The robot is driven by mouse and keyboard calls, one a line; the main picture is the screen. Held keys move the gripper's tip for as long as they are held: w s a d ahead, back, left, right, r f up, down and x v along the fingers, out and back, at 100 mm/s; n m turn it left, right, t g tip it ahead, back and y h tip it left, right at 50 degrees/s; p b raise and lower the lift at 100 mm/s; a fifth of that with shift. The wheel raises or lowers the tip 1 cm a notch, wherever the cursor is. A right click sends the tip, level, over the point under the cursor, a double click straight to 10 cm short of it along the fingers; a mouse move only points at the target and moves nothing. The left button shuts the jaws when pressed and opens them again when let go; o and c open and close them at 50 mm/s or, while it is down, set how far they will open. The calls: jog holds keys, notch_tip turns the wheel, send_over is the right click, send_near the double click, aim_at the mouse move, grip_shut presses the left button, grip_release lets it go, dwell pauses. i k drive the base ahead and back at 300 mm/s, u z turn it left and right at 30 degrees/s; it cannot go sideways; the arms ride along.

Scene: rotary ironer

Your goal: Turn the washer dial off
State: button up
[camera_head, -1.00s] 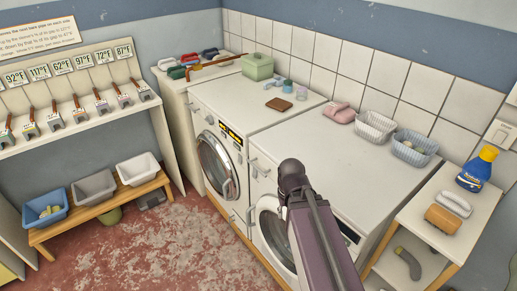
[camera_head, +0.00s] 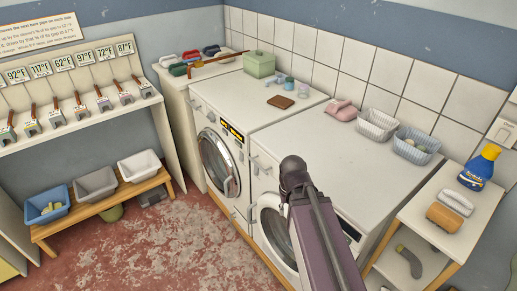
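Two white front-loading machines stand side by side against the tiled wall. The left machine (camera_head: 222,102) has a round glass door (camera_head: 217,163), a lit yellow-on-black display (camera_head: 232,130) and a small round knob (camera_head: 211,117) left of the display. The right machine (camera_head: 335,150) has a round door (camera_head: 274,228), partly covered by my arm. Much of its front panel is hidden behind the arm, and I cannot make out a dial there. Which machine is the washer is not clear from this view. My arm reaches up in front of the right machine; my gripper is not visible.
A green box (camera_head: 260,64), a brown wallet-like item (camera_head: 281,102), a pink item (camera_head: 342,110) and two baskets (camera_head: 378,124) lie on the machine tops. A side shelf (camera_head: 425,210) at right holds a detergent bottle (camera_head: 479,167). A bench (camera_head: 100,205) with bins stands left; the floor between is clear.

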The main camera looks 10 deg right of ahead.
aim_at(211, 117)
jog(key=u, duration=0.05)
jog(key=k, duration=0.65)
jog(key=u, duration=0.5)
jog(key=i, duration=1.85)
jog(key=z, duration=0.3)
